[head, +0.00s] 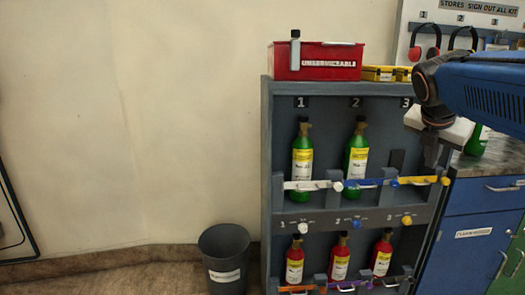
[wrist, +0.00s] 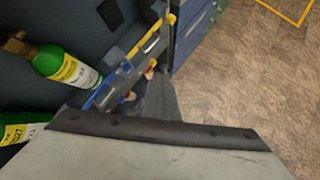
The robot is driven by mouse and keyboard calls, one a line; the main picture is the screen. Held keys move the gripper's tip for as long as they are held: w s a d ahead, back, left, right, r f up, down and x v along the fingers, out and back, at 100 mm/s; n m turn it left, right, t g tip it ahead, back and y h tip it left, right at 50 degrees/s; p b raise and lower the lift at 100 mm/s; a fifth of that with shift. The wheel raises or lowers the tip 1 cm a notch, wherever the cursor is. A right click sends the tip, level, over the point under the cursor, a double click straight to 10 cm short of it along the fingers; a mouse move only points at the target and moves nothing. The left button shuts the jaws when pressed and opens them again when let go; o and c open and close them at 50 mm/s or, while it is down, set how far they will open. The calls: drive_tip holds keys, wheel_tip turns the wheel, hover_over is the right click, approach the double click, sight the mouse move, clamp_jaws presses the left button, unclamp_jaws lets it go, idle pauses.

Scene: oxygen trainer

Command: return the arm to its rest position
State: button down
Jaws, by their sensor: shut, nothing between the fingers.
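My arm (head: 487,90) reaches in from the right edge of the head view, in front of the rack's right side. My gripper (head: 431,158) points down at its end, beside the third column of the rack, shut and empty. In the wrist view the pale gripper body with its dark edge fills the bottom, and the fingertips are hard to make out. The grey rack (head: 267,150) holds green bottles in its upper row, under 1 (head: 302,160) and 2 (head: 356,155). Column 3 of that row is partly hidden by my gripper.
Red bottles (head: 340,258) stand in the lower row. A red UNSERVICEABLE box (head: 317,70) and yellow boxes (head: 385,74) sit on top. A blue cabinet (head: 474,215) stands right, with a green bottle (head: 476,141) on its counter. A bin (head: 224,250) stands left; the floor (wrist: 240,90) right is clear.

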drive_tip(key=s+a+f+m+y, duration=0.2)
drive_tip(key=s+a+f+m, duration=0.6)
drive_tip(key=f+m, duration=0.4)
drive_tip(key=s+a+f+m+y, duration=0.3)
drive_tip(key=s+a+f+m, duration=0.6)
drive_tip(key=s+f+m, duration=0.2)
drive_tip(key=shift+s+f+m, duration=0.3)
drive_tip(key=shift+f+m, duration=0.2)
drive_tip(key=shift+f, duration=0.05)
